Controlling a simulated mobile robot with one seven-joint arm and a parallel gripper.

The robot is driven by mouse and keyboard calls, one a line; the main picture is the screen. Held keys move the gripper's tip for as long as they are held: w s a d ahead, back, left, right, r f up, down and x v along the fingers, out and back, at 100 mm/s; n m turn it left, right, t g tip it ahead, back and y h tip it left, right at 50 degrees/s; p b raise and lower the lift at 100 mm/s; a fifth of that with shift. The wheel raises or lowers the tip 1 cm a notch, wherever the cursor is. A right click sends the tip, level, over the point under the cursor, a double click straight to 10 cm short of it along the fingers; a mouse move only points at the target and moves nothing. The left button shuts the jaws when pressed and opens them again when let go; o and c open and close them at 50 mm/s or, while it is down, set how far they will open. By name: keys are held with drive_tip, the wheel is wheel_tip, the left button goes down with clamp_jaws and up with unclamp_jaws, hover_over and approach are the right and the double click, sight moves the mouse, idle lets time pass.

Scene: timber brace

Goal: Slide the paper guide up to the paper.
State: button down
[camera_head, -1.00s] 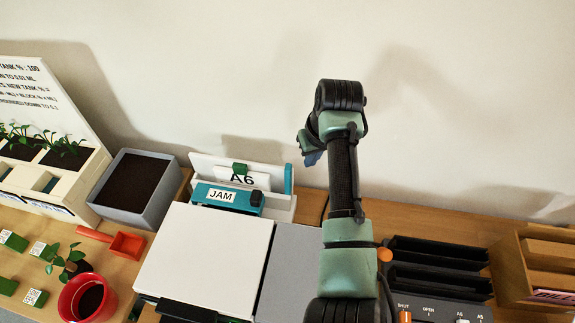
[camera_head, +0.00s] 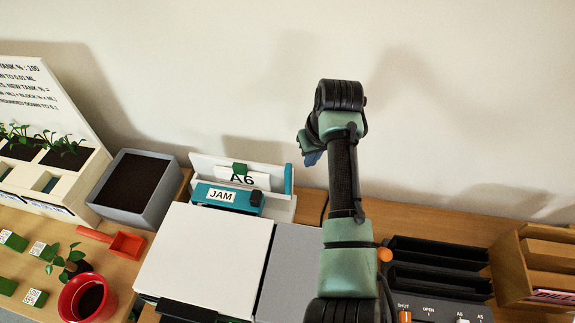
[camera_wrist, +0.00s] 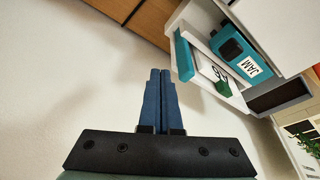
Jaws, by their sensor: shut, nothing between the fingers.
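The printer's rear paper tray (camera_head: 277,207) stands upright behind the white lid and holds a white sheet marked A6 (camera_head: 258,180). A small green tab (camera_head: 239,169) sits at the sheet's upper edge, and a teal upright bar (camera_head: 288,179) stands at the tray's right end, apart from the sheet. I cannot tell for sure which one is the paper guide. In the wrist view the teal bar (camera_wrist: 183,57), sheet (camera_wrist: 207,68) and green tab (camera_wrist: 222,88) lie right of my gripper (camera_wrist: 160,71). Its blue fingers are shut and empty, beside the teal bar, seemingly apart from it. In the head view my gripper (camera_head: 313,158) is partly hidden.
A teal JAM cover (camera_head: 226,196) sits in front of the tray. A grey soil box (camera_head: 132,187) stands left, with a red scoop (camera_head: 122,243) and red pot (camera_head: 84,298) nearer. Black slots (camera_head: 436,264) and a wooden rack (camera_head: 540,265) stand right. The wall is close behind.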

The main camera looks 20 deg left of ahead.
sight(288, 187)
drive_tip(key=shift+f, duration=0.15)
wheel_tip(288, 187, down, 5)
drive_tip(key=shift+r+b, duration=0.15)
drive_tip(key=shift+b, duration=1.1)
